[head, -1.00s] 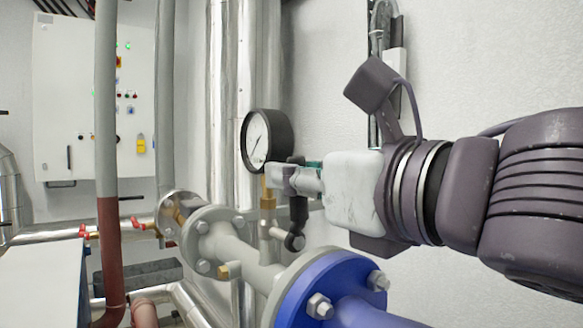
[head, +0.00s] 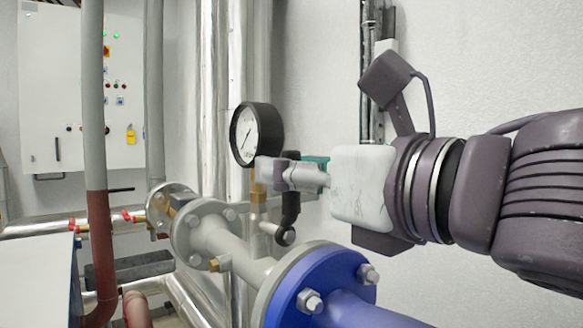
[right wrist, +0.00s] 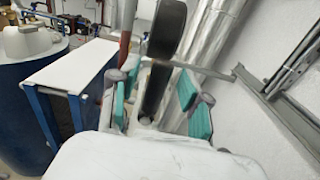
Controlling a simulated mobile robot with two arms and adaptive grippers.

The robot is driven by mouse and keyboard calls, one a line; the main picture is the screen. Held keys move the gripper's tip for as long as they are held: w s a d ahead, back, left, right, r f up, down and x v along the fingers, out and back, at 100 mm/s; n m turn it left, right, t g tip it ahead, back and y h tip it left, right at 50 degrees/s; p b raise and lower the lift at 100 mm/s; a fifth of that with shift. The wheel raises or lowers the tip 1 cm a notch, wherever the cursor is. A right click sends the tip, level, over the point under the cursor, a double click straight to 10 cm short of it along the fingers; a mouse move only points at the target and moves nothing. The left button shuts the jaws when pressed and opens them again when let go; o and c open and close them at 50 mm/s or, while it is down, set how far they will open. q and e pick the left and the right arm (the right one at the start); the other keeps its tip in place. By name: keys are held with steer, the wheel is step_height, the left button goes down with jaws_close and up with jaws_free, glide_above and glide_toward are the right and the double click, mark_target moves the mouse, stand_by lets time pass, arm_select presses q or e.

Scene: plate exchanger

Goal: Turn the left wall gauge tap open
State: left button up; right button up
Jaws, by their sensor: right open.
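The wall gauge (head: 256,134) is a round black-rimmed dial with a white face, on a brass stem (head: 258,190) above the grey pipe. The tap's black lever (head: 289,212) rises from a round pivot beside the stem. My right gripper (head: 290,172) is open at the lever's upper end, and its grey fingers partly hide the stem. In the right wrist view, the green-padded fingers (right wrist: 155,98) stand apart with the dark lever (right wrist: 155,90) between them; contact cannot be told. The gauge (right wrist: 167,32) shows edge-on beyond. My left gripper is not in view.
A blue flange (head: 318,285) with bolts sits just below my right gripper. Silver vertical pipes (head: 215,100) stand behind the gauge. A cable channel (head: 371,70) runs up the wall. A white electrical cabinet (head: 55,90) hangs at the left.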

steer(key=v, duration=0.6)
steer(key=shift+s+d, duration=0.15)
steer(key=shift+d, duration=0.1)
